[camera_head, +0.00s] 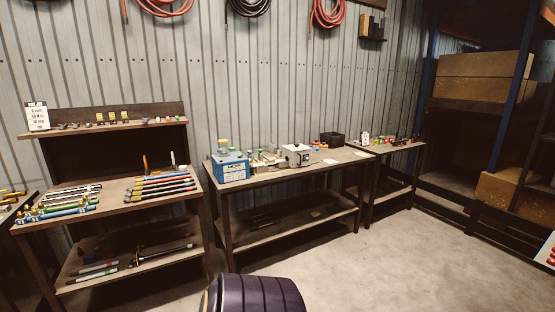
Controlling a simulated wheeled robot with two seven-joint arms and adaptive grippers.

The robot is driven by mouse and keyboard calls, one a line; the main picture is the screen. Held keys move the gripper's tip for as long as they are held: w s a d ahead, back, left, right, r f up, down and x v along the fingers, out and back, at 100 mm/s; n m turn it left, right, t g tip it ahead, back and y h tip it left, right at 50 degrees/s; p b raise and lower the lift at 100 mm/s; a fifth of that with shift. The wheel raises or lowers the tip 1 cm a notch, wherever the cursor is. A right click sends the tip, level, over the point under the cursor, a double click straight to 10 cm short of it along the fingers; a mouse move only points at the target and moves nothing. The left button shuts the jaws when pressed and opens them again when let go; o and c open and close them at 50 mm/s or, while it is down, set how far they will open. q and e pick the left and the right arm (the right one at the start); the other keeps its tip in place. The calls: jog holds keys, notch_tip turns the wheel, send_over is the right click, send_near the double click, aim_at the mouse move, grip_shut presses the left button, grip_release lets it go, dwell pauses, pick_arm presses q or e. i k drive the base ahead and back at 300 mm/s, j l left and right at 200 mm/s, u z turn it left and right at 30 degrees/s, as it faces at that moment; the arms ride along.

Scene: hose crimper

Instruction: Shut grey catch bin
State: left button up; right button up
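No bin that I can clearly tell is the grey catch bin shows. A small black open-topped box (332,139) stands at the back right of the middle workbench (240,184). A light grey boxy machine (297,155) with a dark round spot on its front stands left of the black box. A blue machine (230,168) with a white label stands at the bench's left end. At this distance I cannot tell whether any of them has a bin or drawer, open or shut. Neither of my grippers is in view.
A left shelf bench (120,202) holds hoses and tools. A smaller bench (385,149) stands right of the middle one. Cardboard boxes (480,65) sit on a rack at the right. The concrete floor (380,260) in front is clear. A dark rounded object (255,295) shows at the bottom.

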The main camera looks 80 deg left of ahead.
aim_at(293, 157)
jog(key=u, duration=2.4)
